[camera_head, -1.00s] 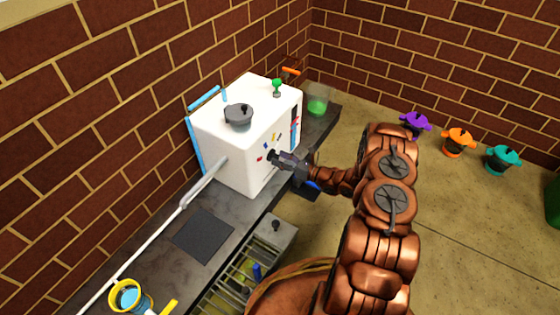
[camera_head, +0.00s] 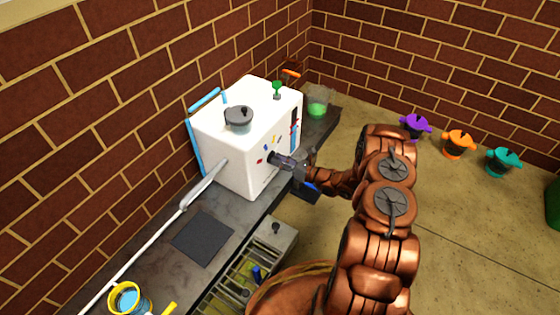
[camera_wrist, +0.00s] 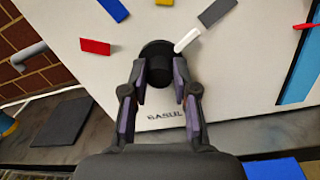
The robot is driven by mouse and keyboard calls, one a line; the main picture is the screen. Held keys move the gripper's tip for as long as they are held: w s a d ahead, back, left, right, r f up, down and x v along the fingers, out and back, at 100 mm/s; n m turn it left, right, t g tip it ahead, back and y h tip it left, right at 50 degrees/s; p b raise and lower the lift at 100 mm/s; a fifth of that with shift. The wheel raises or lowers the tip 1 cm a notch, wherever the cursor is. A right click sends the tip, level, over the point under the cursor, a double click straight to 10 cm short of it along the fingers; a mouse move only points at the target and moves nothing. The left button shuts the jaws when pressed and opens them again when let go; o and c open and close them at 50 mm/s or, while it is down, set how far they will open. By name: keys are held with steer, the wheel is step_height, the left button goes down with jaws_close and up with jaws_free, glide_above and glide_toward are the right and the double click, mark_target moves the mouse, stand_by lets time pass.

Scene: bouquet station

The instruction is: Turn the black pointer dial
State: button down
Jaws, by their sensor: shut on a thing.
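The black pointer dial (camera_wrist: 157,50) is a round black knob on the front of a white box (camera_head: 245,170). In the wrist view a white pointer (camera_wrist: 187,40) shows beside it, slanting up to the right. Coloured marks sit around it, among them a red one (camera_wrist: 95,46) at left and a grey one (camera_wrist: 217,12) at upper right. My gripper (camera_wrist: 160,80) has its two fingers on either side of the knob and is shut on it. In the head view my gripper (camera_head: 280,160) meets the box front and hides the dial.
A grey pot-like knob (camera_head: 239,118) and a green knob (camera_head: 277,88) are on top of the box. A blue-and-yellow cup (camera_head: 130,298) and a dark pad (camera_head: 203,237) are on the counter. Purple (camera_head: 415,126), orange (camera_head: 459,143) and teal (camera_head: 503,161) pots stand at right.

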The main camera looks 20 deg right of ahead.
steer(key=shift+a+r+n+p, duration=0.1)
steer(key=shift+n+p, duration=0.3)
steer(key=shift+p, duration=0.1)
steer(key=shift+n+h+b, duration=0.4)
steer(key=shift+n+b, duration=1.2)
steer(key=shift+n, duration=5.7)
steer(key=c, duration=0.9)
jaws_free()
